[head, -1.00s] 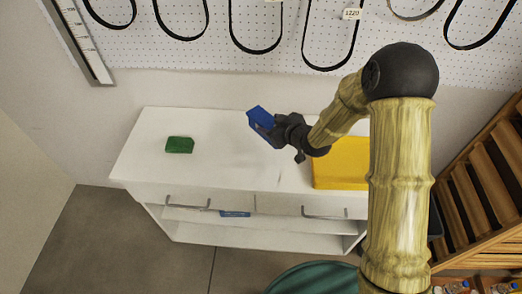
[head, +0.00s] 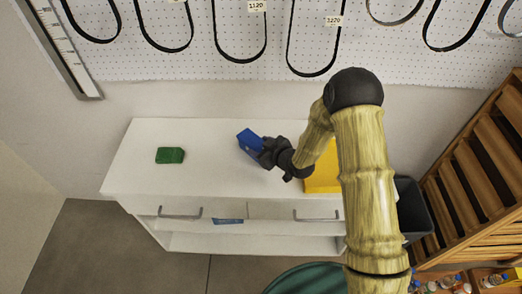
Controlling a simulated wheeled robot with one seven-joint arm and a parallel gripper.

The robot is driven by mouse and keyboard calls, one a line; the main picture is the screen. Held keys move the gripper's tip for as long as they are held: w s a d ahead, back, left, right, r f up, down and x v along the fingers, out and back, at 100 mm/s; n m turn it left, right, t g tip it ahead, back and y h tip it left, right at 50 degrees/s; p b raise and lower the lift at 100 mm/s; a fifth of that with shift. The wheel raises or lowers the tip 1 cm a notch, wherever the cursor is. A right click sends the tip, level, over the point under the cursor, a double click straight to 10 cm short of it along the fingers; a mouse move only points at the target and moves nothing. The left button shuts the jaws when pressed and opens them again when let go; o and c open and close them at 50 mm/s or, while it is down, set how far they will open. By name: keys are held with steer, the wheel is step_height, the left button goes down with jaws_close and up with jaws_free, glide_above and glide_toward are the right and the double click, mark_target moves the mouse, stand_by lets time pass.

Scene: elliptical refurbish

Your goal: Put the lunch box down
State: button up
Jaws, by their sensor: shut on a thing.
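A blue box, which looks like the lunch box (head: 247,140), is held at the end of my arm over the middle of the white cabinet top. My gripper (head: 262,149) is shut on its right side and partly hides it. The box is tilted and very near the white surface; I cannot tell whether it touches. The white cabinet (head: 205,182) has a flat top with drawers and open shelves below.
A green block (head: 170,155) lies on the left of the cabinet top. A yellow box (head: 323,175) stands on the right, partly behind my arm. White surface between the green block and the blue box is clear. Wooden slatted shelving (head: 480,170) stands at the right.

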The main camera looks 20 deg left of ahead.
steer(key=shift+f, duration=1.2)
steer(key=shift+w, duration=0.1)
steer(key=o, duration=1.5)
steer(key=shift+a+f, duration=0.1)
steer(key=shift+s, duration=0.2)
steer(key=shift+w, duration=0.1)
steer(key=shift+d, duration=0.3)
steer(key=b+v, duration=0.2)
steer(key=v, duration=0.9)
steer(key=shift+s+d+r, duration=0.1)
steer(key=shift+s+r, duration=0.2)
steer(key=shift+r, duration=0.05)
